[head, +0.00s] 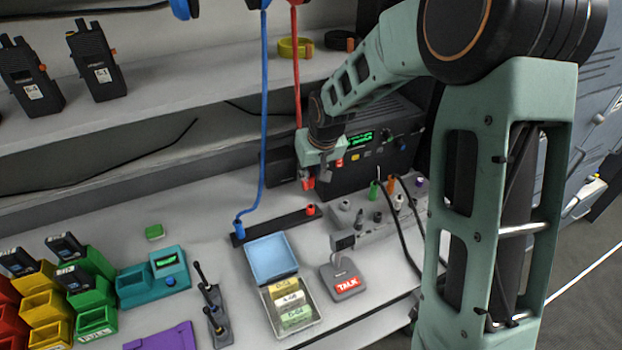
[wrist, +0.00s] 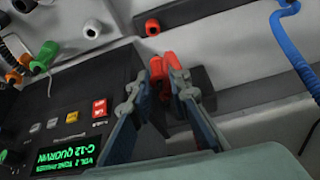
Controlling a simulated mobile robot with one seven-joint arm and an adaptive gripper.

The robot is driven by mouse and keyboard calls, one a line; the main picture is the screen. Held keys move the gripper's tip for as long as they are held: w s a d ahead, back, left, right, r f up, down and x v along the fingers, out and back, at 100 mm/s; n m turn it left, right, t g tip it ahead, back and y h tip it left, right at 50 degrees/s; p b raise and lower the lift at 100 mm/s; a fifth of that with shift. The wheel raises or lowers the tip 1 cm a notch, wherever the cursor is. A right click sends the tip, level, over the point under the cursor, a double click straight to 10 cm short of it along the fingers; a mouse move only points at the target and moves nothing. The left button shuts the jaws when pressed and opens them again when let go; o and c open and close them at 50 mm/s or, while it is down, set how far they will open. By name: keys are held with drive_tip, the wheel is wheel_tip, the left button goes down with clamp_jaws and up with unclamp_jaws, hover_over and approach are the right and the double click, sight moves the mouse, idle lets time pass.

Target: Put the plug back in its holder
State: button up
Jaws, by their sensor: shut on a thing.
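My gripper (head: 308,180) is shut on the red plug (wrist: 168,62), in front of the black radio unit. In the wrist view my gripper's fingers (wrist: 163,85) close around the red plug, which sticks out past their tips. The red plug also shows below my gripper in the head view. A red cord (head: 295,60) hangs down to it from above. A red-rimmed holder with a dark opening (wrist: 152,27) is at the right end of a black strip (head: 275,225). It also shows in the head view (head: 311,210). The plug is apart from it, above the desk.
A blue plug (head: 239,230) with a blue cord stands at the strip's left end. The black radio unit (head: 375,150) is behind my gripper. A panel with several coloured plugs (head: 385,205), a TALK microphone base (head: 343,284) and a lidded tray (head: 272,258) stand nearby.

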drive_tip(key=shift+f+b, duration=2.25)
drive_tip(key=shift+f, duration=0.8)
drive_tip(key=shift+f+b, duration=1.2)
drive_tip(key=shift+b, duration=0.2)
drive_tip(key=o, duration=1)
drive_tip(key=shift+r, duration=0.15)
drive_tip(key=shift+r+p, duration=2.9)
drive_tip(key=shift+r, duration=1.05)
